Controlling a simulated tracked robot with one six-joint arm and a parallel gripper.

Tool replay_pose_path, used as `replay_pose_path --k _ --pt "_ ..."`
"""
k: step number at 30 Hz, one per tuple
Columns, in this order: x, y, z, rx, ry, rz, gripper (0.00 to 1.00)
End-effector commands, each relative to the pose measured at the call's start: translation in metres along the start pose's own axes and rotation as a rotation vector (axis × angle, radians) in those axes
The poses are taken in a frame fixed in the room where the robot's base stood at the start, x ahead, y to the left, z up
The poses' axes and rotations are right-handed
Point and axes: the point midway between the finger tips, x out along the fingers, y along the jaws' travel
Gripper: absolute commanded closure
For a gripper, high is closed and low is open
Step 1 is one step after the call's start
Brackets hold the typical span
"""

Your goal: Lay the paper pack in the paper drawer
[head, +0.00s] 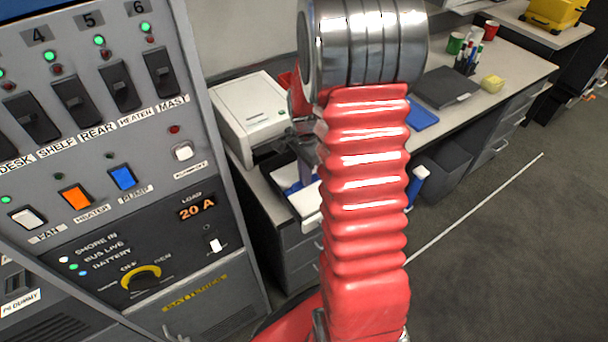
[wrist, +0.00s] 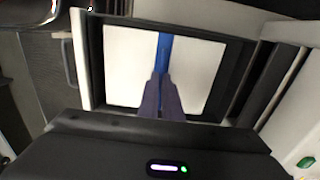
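The paper pack (wrist: 125,65) is white with a blue band down its middle, and lies flat in the wrist view. Around it shows the dark inside of the open paper drawer (wrist: 232,75), with pale edges. The pack is within the drawer's outline; I cannot tell whether it rests on the bottom. My gripper (wrist: 162,80) has its fingers close together on the blue band, shut on the pack. In the head view, white and blue parts of the pack (head: 304,199) show beside my red arm, which hides much of the drawer and gripper.
A white printer (head: 248,112) stands on the counter close to my gripper. A grey switch panel (head: 110,160) fills the left. A dark folder (head: 445,87), a pen holder (head: 468,62) and cups are on the desk. The carpet (head: 500,240) at right is clear.

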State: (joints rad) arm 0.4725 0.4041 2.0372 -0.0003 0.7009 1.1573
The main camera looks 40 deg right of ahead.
Motion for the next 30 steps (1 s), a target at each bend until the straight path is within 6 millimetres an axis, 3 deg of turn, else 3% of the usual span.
replay_pose_path --k 9,20,26,30 --pt "0.000 0.000 0.000 0.000 0.000 -0.001 0.73" --pt "-0.004 -0.001 0.000 -0.001 0.001 -0.001 0.73" --pt "-0.024 -0.001 0.000 -0.001 0.002 -0.004 0.73" --pt "-0.047 -0.002 0.000 -0.001 0.002 -0.005 0.73"
